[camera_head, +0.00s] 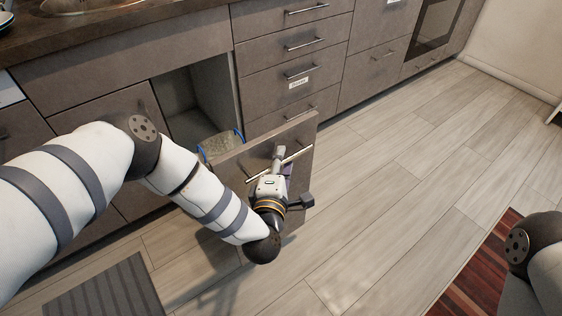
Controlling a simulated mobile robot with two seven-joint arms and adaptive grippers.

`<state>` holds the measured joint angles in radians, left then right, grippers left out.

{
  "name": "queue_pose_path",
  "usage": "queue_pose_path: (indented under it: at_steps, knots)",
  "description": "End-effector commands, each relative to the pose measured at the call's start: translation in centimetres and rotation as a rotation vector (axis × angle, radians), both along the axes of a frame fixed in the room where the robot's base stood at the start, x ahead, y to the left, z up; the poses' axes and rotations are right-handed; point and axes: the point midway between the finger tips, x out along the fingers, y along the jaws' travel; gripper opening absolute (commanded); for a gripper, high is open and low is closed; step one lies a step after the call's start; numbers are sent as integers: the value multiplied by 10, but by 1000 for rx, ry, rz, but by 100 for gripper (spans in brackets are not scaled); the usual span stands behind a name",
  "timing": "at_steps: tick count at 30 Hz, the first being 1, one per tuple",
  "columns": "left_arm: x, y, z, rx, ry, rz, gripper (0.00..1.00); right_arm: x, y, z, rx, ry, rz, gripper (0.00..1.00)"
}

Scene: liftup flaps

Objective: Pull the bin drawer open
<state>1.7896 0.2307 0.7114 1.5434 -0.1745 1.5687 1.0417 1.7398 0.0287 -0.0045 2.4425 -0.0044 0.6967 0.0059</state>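The bin drawer (301,133) is pulled out from the cabinet row, and its grey-brown front stands well forward of the neighbouring fronts. Part of a bin with a blue rim (222,143) shows behind the front. A light metal bar handle (295,156) runs across the drawer front. My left gripper (279,160) is at the handle, its fingers overlapping the bar. The fingertips are too small and covered to tell whether they are closed on it. Of my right arm, only a part shows at the lower right edge; its gripper is out of view.
A stack of closed drawers (290,48) stands right of the opening, one with a white label. An oven (436,25) is farther right. A grey ribbed mat (103,290) and a reddish striped rug (478,275) lie on the floor. The wooden floor (400,170) between is clear.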

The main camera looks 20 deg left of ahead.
Motion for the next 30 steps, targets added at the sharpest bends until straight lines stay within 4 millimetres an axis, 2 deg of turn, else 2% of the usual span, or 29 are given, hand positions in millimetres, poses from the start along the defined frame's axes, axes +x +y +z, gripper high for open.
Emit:
queue_pose_path:
  at_steps: [8,11,18,21,25,30]
  knots:
    - [-6,-1,0,0,3,-2,30,0,0,0,0,0,0,40]
    - [-25,-4,2,0,6,-4,30,0,0,0,0,0,0,40]
    - [-89,-11,11,-1,6,-3,30,0,0,0,0,0,0,40]
    - [-106,-13,13,0,4,-3,30,0,0,0,0,0,0,40]
    - [-117,-13,16,1,1,0,30,0,0,0,0,0,0,40]
    - [-119,-13,16,1,1,0,30,0,0,0,0,0,0,40]
